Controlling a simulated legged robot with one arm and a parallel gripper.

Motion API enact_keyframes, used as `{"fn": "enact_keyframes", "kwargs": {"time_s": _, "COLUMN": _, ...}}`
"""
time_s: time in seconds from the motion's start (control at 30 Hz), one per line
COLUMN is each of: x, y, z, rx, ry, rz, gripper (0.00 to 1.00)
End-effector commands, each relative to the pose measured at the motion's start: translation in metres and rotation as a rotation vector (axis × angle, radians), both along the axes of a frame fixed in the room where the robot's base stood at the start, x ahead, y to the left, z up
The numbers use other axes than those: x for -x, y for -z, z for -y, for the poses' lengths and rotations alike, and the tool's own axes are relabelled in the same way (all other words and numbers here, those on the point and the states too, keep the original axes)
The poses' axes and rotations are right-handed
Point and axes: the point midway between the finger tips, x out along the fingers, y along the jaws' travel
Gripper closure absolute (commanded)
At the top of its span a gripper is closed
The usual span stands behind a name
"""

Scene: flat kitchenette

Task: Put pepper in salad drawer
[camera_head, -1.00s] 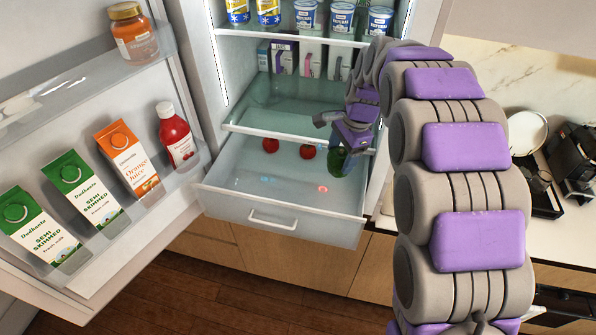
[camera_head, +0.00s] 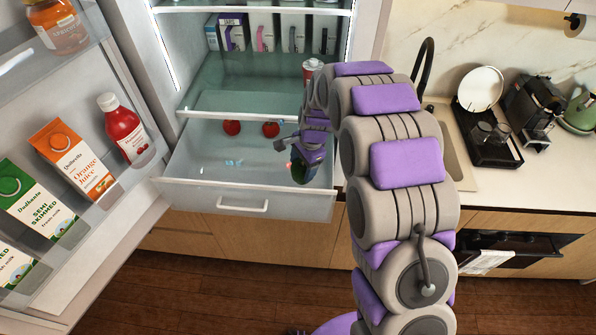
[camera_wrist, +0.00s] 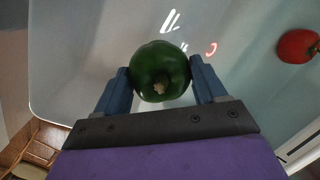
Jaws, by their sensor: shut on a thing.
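A dark green pepper (camera_wrist: 160,72) sits between the two blue fingers of my gripper (camera_wrist: 161,86) in the wrist view. The gripper is shut on it. In the head view my gripper (camera_head: 305,160) and the pepper (camera_head: 299,172) are at the right part of the open salad drawer (camera_head: 245,190), at the bottom of the fridge. The drawer floor shows below the pepper in the wrist view; whether the pepper touches it, I cannot tell. My gripper hides part of the pepper in the head view.
Two red tomatoes, one at the left (camera_head: 232,128) and one at the right (camera_head: 271,129), lie at the drawer's back. A glass shelf (camera_head: 240,101) is above. The open fridge door with cartons (camera_head: 72,160) and a red bottle (camera_head: 125,128) stands left. The drawer's front middle is clear.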

Motion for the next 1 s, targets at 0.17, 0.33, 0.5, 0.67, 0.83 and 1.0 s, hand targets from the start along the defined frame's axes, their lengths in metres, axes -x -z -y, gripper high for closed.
{"fn": "enact_keyframes", "kwargs": {"time_s": 0.17, "x": 0.001, "y": 0.017, "z": 0.0, "rx": 0.0, "ry": 0.0, "rz": 0.0, "gripper": 0.65}}
{"fn": "enact_keyframes", "kwargs": {"time_s": 0.33, "x": 0.001, "y": 0.039, "z": 0.0, "rx": -0.001, "ry": 0.001, "rz": -0.001, "gripper": 0.65}}
{"fn": "enact_keyframes", "kwargs": {"time_s": 0.5, "x": 0.0, "y": 0.045, "z": 0.001, "rx": -0.002, "ry": 0.0, "rz": 0.002, "gripper": 0.65}}
{"fn": "enact_keyframes", "kwargs": {"time_s": 0.67, "x": 0.0, "y": 0.045, "z": 0.001, "rx": -0.001, "ry": 0.0, "rz": 0.002, "gripper": 0.65}}
{"fn": "enact_keyframes", "kwargs": {"time_s": 0.83, "x": 0.0, "y": 0.047, "z": 0.001, "rx": -0.001, "ry": 0.0, "rz": 0.001, "gripper": 0.19}}
{"fn": "enact_keyframes", "kwargs": {"time_s": 1.0, "x": 0.0, "y": 0.047, "z": 0.0, "rx": -0.001, "ry": 0.0, "rz": 0.001, "gripper": 0.03}}
